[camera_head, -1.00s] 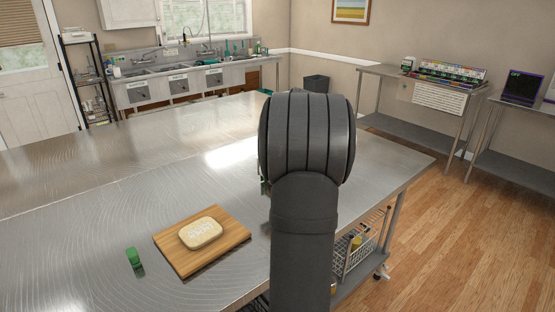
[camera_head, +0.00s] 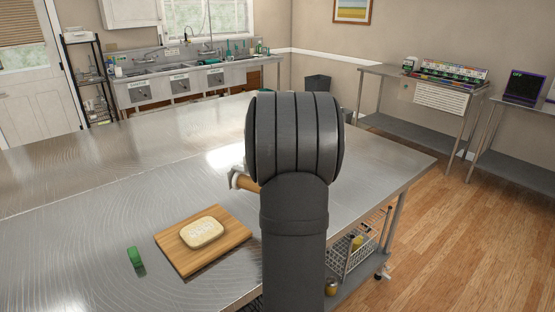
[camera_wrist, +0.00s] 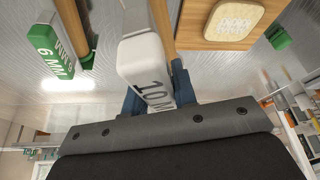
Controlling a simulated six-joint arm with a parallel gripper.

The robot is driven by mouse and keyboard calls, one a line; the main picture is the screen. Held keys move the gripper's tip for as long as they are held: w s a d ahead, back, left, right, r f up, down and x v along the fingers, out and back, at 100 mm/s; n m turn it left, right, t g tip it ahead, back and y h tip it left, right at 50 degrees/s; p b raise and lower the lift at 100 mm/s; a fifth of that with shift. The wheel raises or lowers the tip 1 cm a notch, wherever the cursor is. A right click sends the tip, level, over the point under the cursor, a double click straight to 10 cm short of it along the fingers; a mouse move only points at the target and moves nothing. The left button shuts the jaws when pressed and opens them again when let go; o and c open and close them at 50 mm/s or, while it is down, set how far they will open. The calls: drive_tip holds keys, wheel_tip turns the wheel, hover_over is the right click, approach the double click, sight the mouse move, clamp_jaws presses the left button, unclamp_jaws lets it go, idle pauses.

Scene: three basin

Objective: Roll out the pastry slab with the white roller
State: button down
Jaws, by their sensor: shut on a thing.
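The pastry slab (camera_head: 202,232) is a cream, rounded block with a patterned top, lying on a wooden board (camera_head: 178,257). It also shows at the top of the wrist view (camera_wrist: 235,18). My gripper (camera_wrist: 158,92), with blue fingers, is shut on the white roller (camera_wrist: 143,62), which has a white block-shaped part marked "10" facing the wrist camera. Wooden bars show beside it. In the head view my arm hides the gripper; a wooden piece with a pale end (camera_head: 243,182) sticks out left of it, behind and right of the board.
A green piece marked "6 MM" (camera_wrist: 60,62) is left of the white roller in the wrist view. A small green object (camera_head: 135,257) stands left of the board on the steel table (camera_head: 90,225). The table's left and far parts are clear.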

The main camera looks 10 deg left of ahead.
drive_tip(key=s+a+n+g+h, duration=0.1)
drive_tip(key=s+a+n+g, duration=0.4)
drive_tip(key=s+a+n, duration=0.9)
drive_tip(key=shift+f, duration=0.3)
drive_tip(key=w+a+f, duration=0.5)
drive_tip(key=shift+a, duration=0.35)
drive_tip(key=shift+f, duration=0.3)
idle(0.6)
